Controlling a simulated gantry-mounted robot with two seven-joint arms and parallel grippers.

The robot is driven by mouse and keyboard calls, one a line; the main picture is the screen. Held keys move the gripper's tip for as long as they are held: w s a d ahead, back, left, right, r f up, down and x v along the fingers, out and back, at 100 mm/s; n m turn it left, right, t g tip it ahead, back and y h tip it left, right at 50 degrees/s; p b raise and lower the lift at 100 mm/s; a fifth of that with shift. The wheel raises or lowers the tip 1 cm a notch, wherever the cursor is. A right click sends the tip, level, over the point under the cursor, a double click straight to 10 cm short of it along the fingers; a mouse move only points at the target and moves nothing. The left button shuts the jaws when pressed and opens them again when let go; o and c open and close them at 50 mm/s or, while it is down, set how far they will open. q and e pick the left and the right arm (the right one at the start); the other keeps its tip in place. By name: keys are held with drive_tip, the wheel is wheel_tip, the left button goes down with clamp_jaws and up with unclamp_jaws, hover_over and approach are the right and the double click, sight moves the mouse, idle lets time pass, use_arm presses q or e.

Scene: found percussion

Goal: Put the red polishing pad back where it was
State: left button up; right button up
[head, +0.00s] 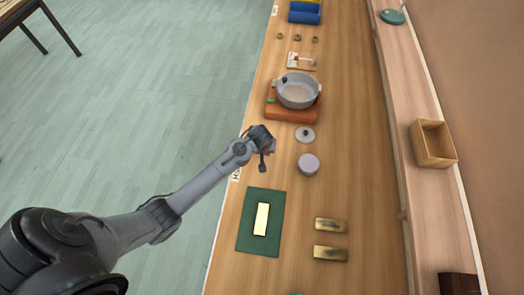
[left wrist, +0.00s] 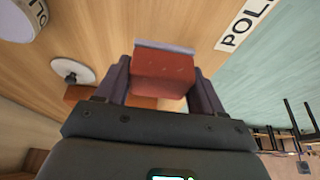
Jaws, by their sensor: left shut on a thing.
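The red polishing pad (left wrist: 165,75) is a red block with a pale grey layer along its far edge. In the left wrist view it sits between the two fingers of my left gripper (left wrist: 165,85), which is shut on it. In the head view my left gripper (head: 264,158) is over the left edge of the wooden bench (head: 345,190), left of a lilac-topped round tin (head: 308,164); the pad is mostly hidden there. A white label with black letters (left wrist: 245,22) lies on the bench edge near the pad. My right gripper is not in view.
A grey lid (head: 305,134) and a pot (head: 298,91) on an orange-brown block (head: 284,107) are farther up the bench. A green mat (head: 246,215) bears a gold bar (head: 261,219). Two brass pieces (head: 330,226) lie right of it. A shelf holds an open wooden box (head: 433,144).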

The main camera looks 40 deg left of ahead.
use_arm(q)
drive_tip(key=shift+a+f, duration=0.3)
drive_tip(key=shift+f, duration=1.9)
drive_tip(key=shift+f, duration=0.1)
drive_tip(key=o, duration=1)
